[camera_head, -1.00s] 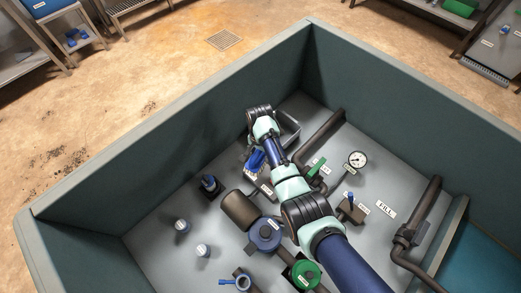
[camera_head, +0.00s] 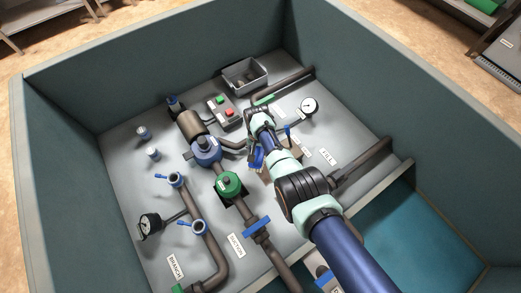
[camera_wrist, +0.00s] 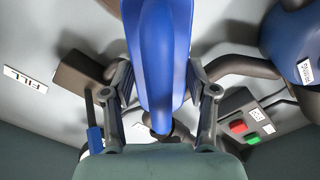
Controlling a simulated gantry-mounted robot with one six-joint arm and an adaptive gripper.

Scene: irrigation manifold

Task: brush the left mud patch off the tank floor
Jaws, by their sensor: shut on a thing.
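My gripper (camera_head: 259,144) is shut on a blue tool, probably the brush (camera_wrist: 160,55). In the wrist view the long blue body lies between the two fingers of my gripper (camera_wrist: 160,98) and runs off the top edge. In the head view only a little of the blue tool (camera_head: 256,158) shows beside my gripper. It is over the grey deck, close to a blue-handled valve. I cannot make out bristles. The teal tank floor (camera_head: 395,232) is at the lower right, partly hidden by my arm. I see no mud patch in either view.
A control box with green and red buttons (camera_head: 224,111) and a grey tray (camera_head: 257,88) lie beyond my gripper. Pipes, a gauge (camera_head: 309,105), a blue pump (camera_head: 205,150) and a green valve (camera_head: 229,184) surround it. A low ledge (camera_head: 402,169) borders the tank.

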